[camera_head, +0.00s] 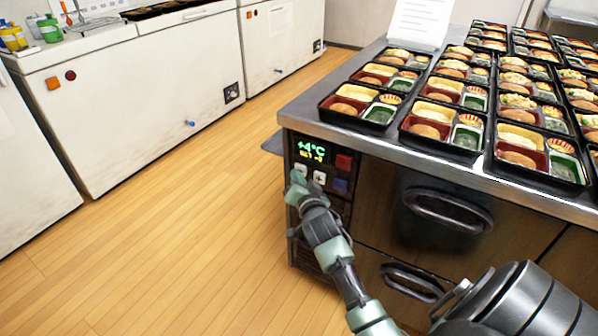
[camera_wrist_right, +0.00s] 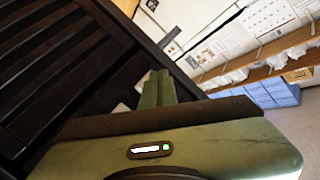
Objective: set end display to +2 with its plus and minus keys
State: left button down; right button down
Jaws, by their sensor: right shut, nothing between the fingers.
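The end display (camera_head: 312,150) is on the dark control panel at the left end of the counter. It glows green and appears to read +4°C, with a smaller line below that I cannot read surely. Under it are two pale keys: the minus key (camera_head: 301,168) on the left and the plus key (camera_head: 320,178) on the right. My right gripper (camera_head: 297,181) is shut and empty, its tip just below the minus key; I cannot tell whether it touches. In the wrist view its green fingers (camera_wrist_right: 157,90) are together against the dark panel. My left gripper is not in view.
A red button (camera_head: 344,162) and a blue button (camera_head: 340,185) sit right of the keys. Several bento trays (camera_head: 361,126) fill the steel counter top (camera_head: 300,112). A drawer handle (camera_head: 448,207) sticks out to the right. Open wooden floor (camera_head: 190,220) lies left.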

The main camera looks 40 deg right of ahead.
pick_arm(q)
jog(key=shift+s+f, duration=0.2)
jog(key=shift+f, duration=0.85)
pick_arm(e)
jog(key=shift+s+a, duration=0.35)
jog(key=shift+a, duration=0.35)
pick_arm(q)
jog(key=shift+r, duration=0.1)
